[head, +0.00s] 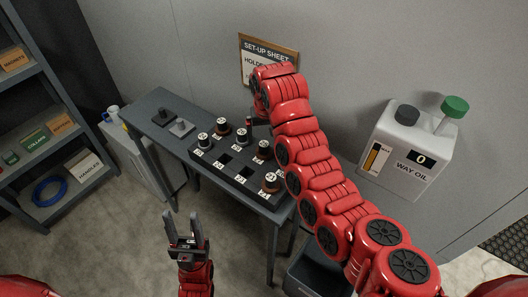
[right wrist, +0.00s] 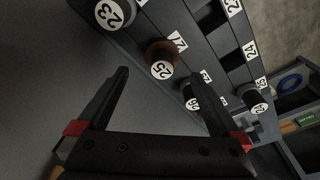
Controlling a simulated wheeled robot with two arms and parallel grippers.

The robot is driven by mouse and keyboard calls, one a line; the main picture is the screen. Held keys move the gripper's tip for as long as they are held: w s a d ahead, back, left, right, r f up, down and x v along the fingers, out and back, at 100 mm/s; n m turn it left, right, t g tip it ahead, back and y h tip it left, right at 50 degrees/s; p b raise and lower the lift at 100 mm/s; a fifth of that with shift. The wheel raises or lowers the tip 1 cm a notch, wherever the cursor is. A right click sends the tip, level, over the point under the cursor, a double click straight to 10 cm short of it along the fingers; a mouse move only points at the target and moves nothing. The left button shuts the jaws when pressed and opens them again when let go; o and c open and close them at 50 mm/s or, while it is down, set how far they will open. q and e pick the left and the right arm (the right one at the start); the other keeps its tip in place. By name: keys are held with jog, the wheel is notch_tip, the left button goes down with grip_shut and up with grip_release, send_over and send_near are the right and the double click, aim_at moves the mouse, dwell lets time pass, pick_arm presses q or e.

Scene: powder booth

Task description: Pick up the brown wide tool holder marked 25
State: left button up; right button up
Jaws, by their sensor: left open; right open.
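The brown wide tool holder marked 25 (right wrist: 163,56) stands upright in the back row of the dark rack (right wrist: 215,62). In the right wrist view it lies ahead of my right gripper (right wrist: 159,78), roughly between the two fingertips. The fingers are open and do not appear to close on it. In the head view the holder (head: 242,136) sits just below my right gripper (head: 254,124), which is partly hidden by its own red arm. My left gripper (head: 186,222) is open and empty, in front of the table.
Neighbouring holders marked 23 (right wrist: 113,12), 26 (right wrist: 192,104) and 24 (right wrist: 257,97) stand close by in the rack. Small dark and grey blocks (head: 180,127) lie on the left tabletop. A way oil jug (head: 408,140) is at right.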

aim_at(264, 144)
jog(key=shift+f+p, duration=0.4)
jog(key=shift+p, duration=0.2)
jog(key=f+p, duration=0.1)
jog(key=f, duration=0.1)
jog(key=f+p, duration=0.1)
jog(key=f, duration=0.1)
jog(key=shift+w+a+f, duration=0.15)
jog(key=shift+w+a, duration=0.05)
jog(key=shift+f, duration=0.1)
grip_shut()
